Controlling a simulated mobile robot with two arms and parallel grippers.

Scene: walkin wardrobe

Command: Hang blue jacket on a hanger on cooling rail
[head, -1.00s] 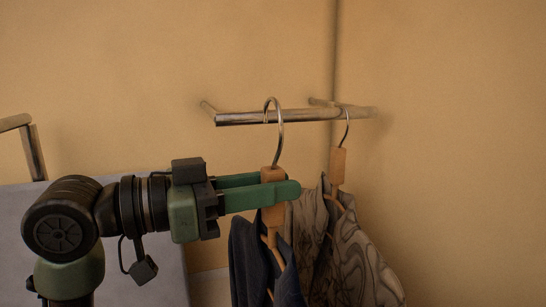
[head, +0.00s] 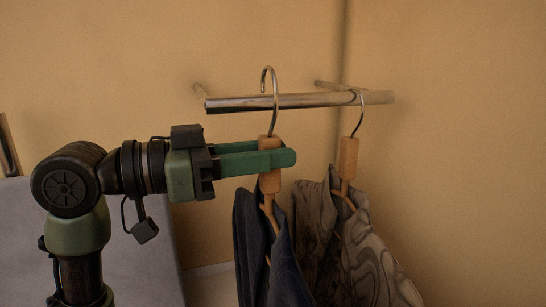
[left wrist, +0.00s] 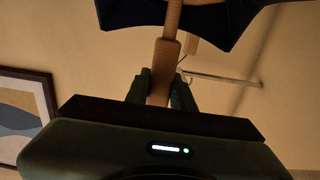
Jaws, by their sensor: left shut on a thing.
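The dark blue jacket (head: 262,260) hangs from a wooden hanger (head: 269,181) with a metal hook. My left gripper (head: 280,158) is shut on the hanger's wooden neck. In the left wrist view the hanger neck (left wrist: 164,70) sits between my fingers (left wrist: 165,88), with the jacket (left wrist: 190,22) beyond it. The metal rail (head: 290,101) is fixed to the wall. In the head view the hook crosses in front of the rail, its curved top above it; I cannot tell whether it touches. My right gripper is out of view.
A patterned grey-brown garment (head: 345,245) hangs on another wooden hanger (head: 348,158) at the rail's right part, close beside the blue jacket. A wall corner is behind the rail. A framed picture (left wrist: 28,110) shows in the left wrist view.

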